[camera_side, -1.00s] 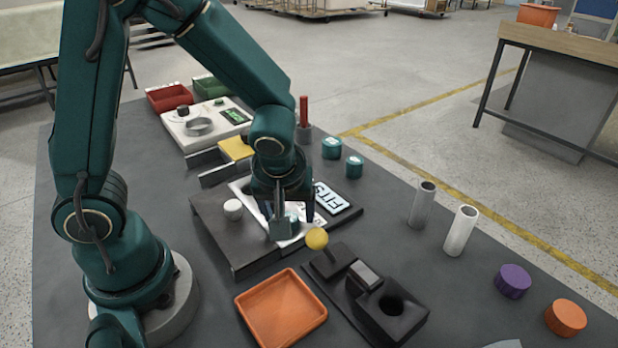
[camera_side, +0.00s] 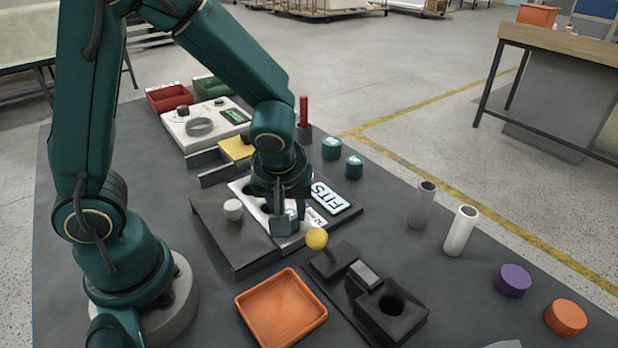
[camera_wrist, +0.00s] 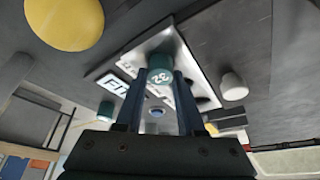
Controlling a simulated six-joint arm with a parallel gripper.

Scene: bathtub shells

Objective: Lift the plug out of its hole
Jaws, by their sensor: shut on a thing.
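A teal plug (camera_wrist: 160,70) marked with a number sits between the two fingers of my gripper (camera_wrist: 160,82) in the wrist view. In the side view only a small part of the plug shows between the fingers of my gripper (camera_side: 285,226); the rest is hidden. My gripper is shut on it, over the white and grey plate (camera_side: 313,216) marked "FITS". I cannot tell whether the plug's lower end is clear of its hole. Dark round openings show in the plate behind the fingers in the wrist view.
A white knob (camera_side: 233,209) stands on the dark block to the left. A yellow ball on a stalk (camera_side: 317,239) is close in front of my gripper. An orange tray (camera_side: 281,307) and a black block with a hole (camera_side: 392,312) lie nearer. Two teal cylinders (camera_side: 332,148) stand behind.

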